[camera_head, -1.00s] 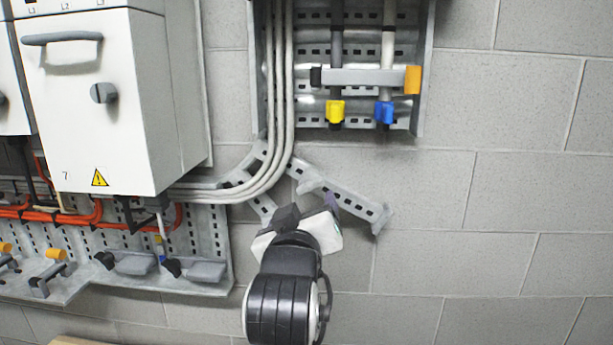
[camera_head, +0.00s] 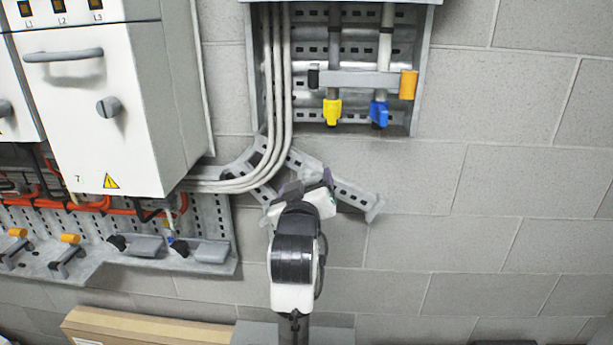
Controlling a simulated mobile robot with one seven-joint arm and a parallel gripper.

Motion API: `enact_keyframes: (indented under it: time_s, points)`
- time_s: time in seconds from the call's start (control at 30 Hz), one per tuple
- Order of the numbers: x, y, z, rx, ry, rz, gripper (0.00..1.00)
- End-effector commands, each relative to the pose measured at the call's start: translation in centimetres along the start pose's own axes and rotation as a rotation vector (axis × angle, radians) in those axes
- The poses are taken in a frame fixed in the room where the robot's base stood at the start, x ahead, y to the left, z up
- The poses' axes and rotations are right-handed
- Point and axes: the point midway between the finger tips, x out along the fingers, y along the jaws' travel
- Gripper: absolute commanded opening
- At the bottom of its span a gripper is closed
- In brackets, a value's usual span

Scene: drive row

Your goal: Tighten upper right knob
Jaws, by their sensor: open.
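An orange knob (camera_head: 408,85) sits at the right end of a grey clamp bar (camera_head: 360,79) in the metal tray at the upper middle. The bar crosses two cables, one with a yellow connector (camera_head: 332,112) and one with a blue connector (camera_head: 379,113). A dark block (camera_head: 313,76) is at the bar's left end. My gripper (camera_head: 306,183) is open, seen from behind, in front of the slanted perforated bracket (camera_head: 352,197). It is below and left of the orange knob, clearly apart from it, and appears empty. Its fingertips are partly hidden.
A white cabinet (camera_head: 95,140) with a dark rotary knob (camera_head: 108,106) stands at the left. Orange knobs (camera_head: 70,239) sit on a lower perforated rail. Grey conduits (camera_head: 279,90) curve left of the tray. A cardboard box (camera_head: 150,328) lies below. The block wall at right is clear.

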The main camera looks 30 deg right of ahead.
Motion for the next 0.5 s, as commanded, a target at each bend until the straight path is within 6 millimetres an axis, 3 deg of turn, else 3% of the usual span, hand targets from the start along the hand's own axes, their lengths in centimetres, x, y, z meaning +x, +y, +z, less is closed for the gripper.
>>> enact_keyframes:
  time_s: [0.4,0.5]
  points:
    - [1.07,-0.02,0.01,0.0,0.0,0.0,0.73]
    - [1.06,-0.02,0.01,0.0,0.0,0.0,0.62]
